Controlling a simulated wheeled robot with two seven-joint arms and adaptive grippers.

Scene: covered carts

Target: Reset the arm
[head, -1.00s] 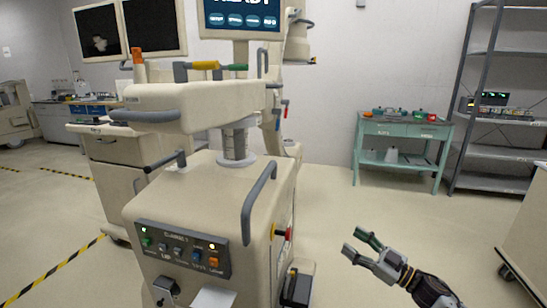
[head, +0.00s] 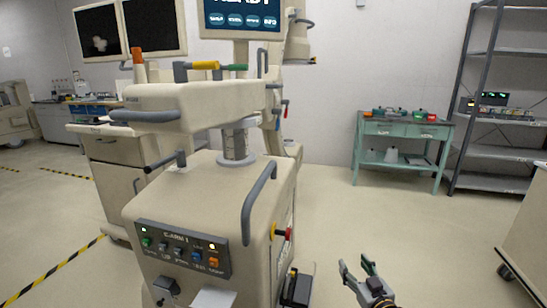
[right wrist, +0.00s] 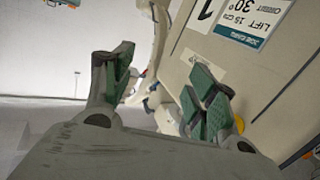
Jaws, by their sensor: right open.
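My right gripper (head: 356,272) is at the bottom of the head view, right of the beige medical cart, with its green-padded fingers apart and pointing up. It holds nothing and is clear of the cart. In the right wrist view, the open gripper (right wrist: 160,92) has a gap between its fingers, and the cart's labelled side panel (right wrist: 228,42) shows behind the right finger. My left gripper is not in view.
The beige cart (head: 190,195) with a control panel, grey handles and a screen fills the centre left. A green table (head: 402,130) and grey shelves (head: 495,147) stand at the back right. A beige unit (head: 530,235) is at the right edge.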

